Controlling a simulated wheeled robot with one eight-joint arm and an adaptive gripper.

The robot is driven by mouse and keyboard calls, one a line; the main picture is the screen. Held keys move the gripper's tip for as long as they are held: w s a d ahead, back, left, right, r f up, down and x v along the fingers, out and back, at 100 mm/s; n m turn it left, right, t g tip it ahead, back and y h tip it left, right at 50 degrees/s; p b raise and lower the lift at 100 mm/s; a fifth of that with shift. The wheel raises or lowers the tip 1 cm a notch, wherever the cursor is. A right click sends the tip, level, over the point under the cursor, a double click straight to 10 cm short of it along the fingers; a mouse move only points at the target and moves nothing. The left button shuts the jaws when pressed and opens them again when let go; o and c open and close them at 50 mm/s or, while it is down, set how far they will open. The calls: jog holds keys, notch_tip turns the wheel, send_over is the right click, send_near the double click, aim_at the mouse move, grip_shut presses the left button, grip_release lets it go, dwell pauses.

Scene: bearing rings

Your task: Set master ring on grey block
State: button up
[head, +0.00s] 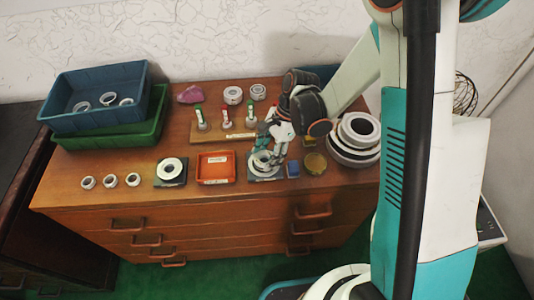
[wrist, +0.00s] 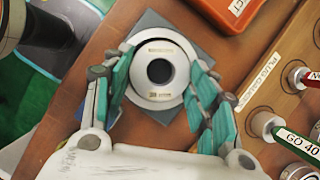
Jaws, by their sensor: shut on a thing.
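The master ring (wrist: 181,84), pale metal with a dark hole and small markings, is between my gripper's (wrist: 163,62) teal fingers in the wrist view. My gripper (head: 270,150) is closed on its sides. The grey block (wrist: 205,42) is a flat square plate under the ring, its corners showing around it. In the head view, the ring (head: 263,166) is partly hidden by my fingers over the dark grey block (head: 268,177). I cannot tell whether the ring touches the block.
A red tray (head: 215,168) and another dark block (head: 172,183) bearing a pale ring lie to the left. A wooden gauge rack (head: 237,135) stands behind. A blue block (head: 293,169), a brass-coloured disc (head: 315,162) and stacked large rings (head: 355,158) are on the right.

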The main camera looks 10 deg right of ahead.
jog(key=shift+r+p, duration=0.3)
jog(key=shift+r, duration=0.45)
jog(key=shift+f+b, duration=0.9)
jog(key=shift+b, duration=0.05)
dwell(0.6)
jog(key=shift+r, duration=0.3)
jog(key=shift+r+p, duration=0.3)
jog(key=shift+p, duration=0.1)
jog(key=shift+r, duration=0.25)
dwell(0.8)
jog(key=shift+f, duration=0.2)
jog(key=shift+f+b, duration=0.35)
jog(key=shift+b, duration=0.2)
jog(key=shift+f, duration=0.3)
jog(key=o, duration=1.5)
